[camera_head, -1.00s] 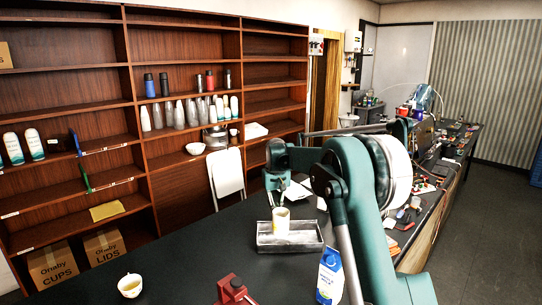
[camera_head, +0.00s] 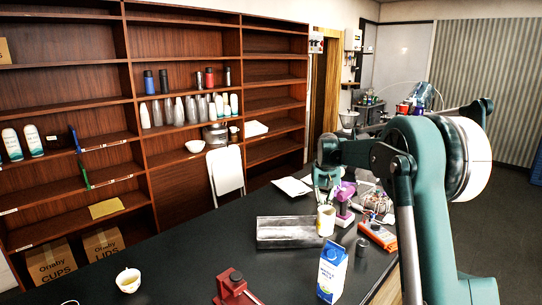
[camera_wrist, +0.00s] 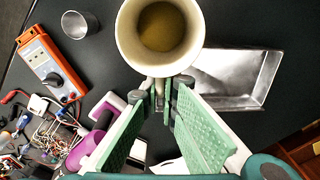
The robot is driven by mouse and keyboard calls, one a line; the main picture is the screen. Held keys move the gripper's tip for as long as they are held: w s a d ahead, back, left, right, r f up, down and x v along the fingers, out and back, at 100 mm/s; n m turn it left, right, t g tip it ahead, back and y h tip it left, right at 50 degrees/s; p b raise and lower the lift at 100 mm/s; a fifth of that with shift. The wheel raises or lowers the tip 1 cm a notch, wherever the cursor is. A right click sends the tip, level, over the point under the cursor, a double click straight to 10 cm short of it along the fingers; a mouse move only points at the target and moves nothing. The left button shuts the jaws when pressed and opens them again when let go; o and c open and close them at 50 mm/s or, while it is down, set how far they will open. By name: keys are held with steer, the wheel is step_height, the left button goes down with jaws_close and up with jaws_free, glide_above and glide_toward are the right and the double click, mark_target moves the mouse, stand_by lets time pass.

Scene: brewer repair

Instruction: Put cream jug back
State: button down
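The cream jug (camera_head: 326,221), a pale cream vessel with brownish liquid inside, is at the right end of the metal tray in the head view. In the wrist view the jug (camera_wrist: 128,40) is upright with its mouth toward the camera. My gripper (camera_wrist: 168,98) is shut on the jug's handle, with the fingers on either side of it. In the head view my gripper (camera_head: 326,188) is just behind and above the jug. The jug hides part of the tray's right end; I cannot tell its height above the counter.
The metal tray (camera_head: 265,240) lies on the dark counter. A milk carton (camera_head: 332,272), small metal cup (camera_head: 363,248), orange meter (camera_head: 378,236) and purple-and-white item (camera_head: 345,197) are close by. A teacup (camera_head: 128,281) and red tool (camera_head: 232,286) stand left; the counter between is clear.

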steer(key=shift+a, duration=0.1)
stand_by(0.3)
steer(key=s+a+n+p, duration=0.2)
steer(key=a+p, duration=0.1)
steer(key=a, duration=1.3)
steer(key=s+a+n+p, duration=0.2)
steer(key=s+a, duration=0.1)
steer(key=a, duration=1.2)
steer(key=s+a+n+p, duration=0.1)
steer(key=s+a, duration=0.3)
steer(key=a, duration=0.5)
steer(key=s+a+f+n+p, duration=0.1)
steer(key=s+a+n+p, duration=0.1)
steer(key=s+a, duration=0.3)
steer(key=s+a+f+n+p, duration=0.1)
steer(key=s+a, duration=0.3)
steer(key=a, duration=0.9)
steer(key=shift+s+n+p, duration=0.4)
step_height(320, 180, down, 6)
steer(key=shift+f, duration=0.15)
steer(key=shift+d+f+p, duration=0.1)
steer(key=shift+f+p, duration=0.25)
steer(key=shift+f, duration=1.45)
